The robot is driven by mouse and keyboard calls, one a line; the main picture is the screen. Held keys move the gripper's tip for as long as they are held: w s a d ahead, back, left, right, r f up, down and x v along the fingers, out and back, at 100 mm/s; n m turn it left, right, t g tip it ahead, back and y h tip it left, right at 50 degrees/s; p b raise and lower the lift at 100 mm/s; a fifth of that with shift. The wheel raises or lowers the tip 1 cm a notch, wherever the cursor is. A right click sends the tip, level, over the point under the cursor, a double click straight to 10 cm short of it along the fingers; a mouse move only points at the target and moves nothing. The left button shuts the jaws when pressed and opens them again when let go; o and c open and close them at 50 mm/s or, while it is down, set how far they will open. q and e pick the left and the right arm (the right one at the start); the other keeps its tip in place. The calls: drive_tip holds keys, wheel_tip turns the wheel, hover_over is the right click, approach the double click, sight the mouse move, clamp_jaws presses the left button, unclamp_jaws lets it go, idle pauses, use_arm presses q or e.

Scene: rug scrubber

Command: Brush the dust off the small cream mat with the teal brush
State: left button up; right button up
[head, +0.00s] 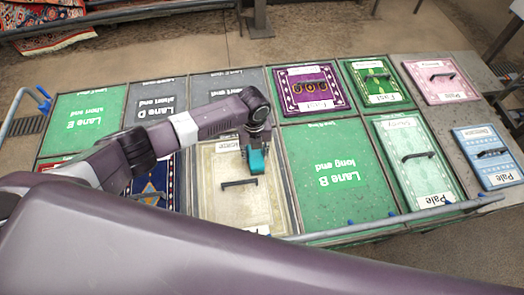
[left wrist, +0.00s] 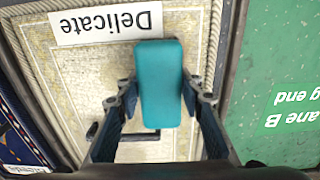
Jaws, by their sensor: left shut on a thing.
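The small cream mat (head: 215,205) lies in the middle of the near row, with a dark handle (head: 239,183) on it. In the left wrist view its pale, speckled surface (left wrist: 75,75) carries a "Delicate" label. I cannot tell dust from its pattern. My left gripper (head: 257,143) is over the mat's right part, shut on the teal brush (head: 257,161). In the left wrist view the brush (left wrist: 161,85) sits between the two fingers and hides part of the mat and handle. I cannot tell whether the brush touches the mat. My right gripper is not in view.
The green Lane B panel (head: 335,185) adjoins the mat on the right. A dark blue mat (head: 155,185) lies to its left, partly behind my arm. Purple (head: 288,82), green, pink and blue mats lie further right. A grey rail (head: 350,228) runs along the near edge.

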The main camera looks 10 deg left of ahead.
use_arm(q)
drive_tip(key=shift+s+a+p, duration=0.3)
drive_tip(key=shift+a+p, duration=0.15)
drive_tip(key=shift+a, duration=0.4)
drive_tip(key=shift+s+a+f, duration=0.1)
drive_tip(key=shift+s+a, duration=0.25)
drive_tip(key=shift+a, duration=0.25)
drive_tip(key=shift+d+f, duration=0.1)
drive_tip(key=shift+d, duration=0.15)
drive_tip(key=shift+w+d+b, duration=0.4)
drive_tip(key=shift+d, duration=0.45)
drive_tip(key=shift+w+d, duration=0.2)
drive_tip(key=shift+d, duration=0.3)
drive_tip(key=shift+w+d+b, duration=0.25)
drive_tip(key=shift+d+b, duration=0.05)
drive_tip(key=shift+d, duration=0.2)
drive_tip(key=shift+w+d+b, duration=0.2)
drive_tip(key=shift+d+b, duration=0.1)
drive_tip(key=shift+d, duration=0.2)
drive_tip(key=shift+w+d+r, duration=0.2)
drive_tip(key=shift+w+d, duration=0.1)
drive_tip(key=shift+d, duration=0.15)
drive_tip(key=shift+r, duration=0.1)
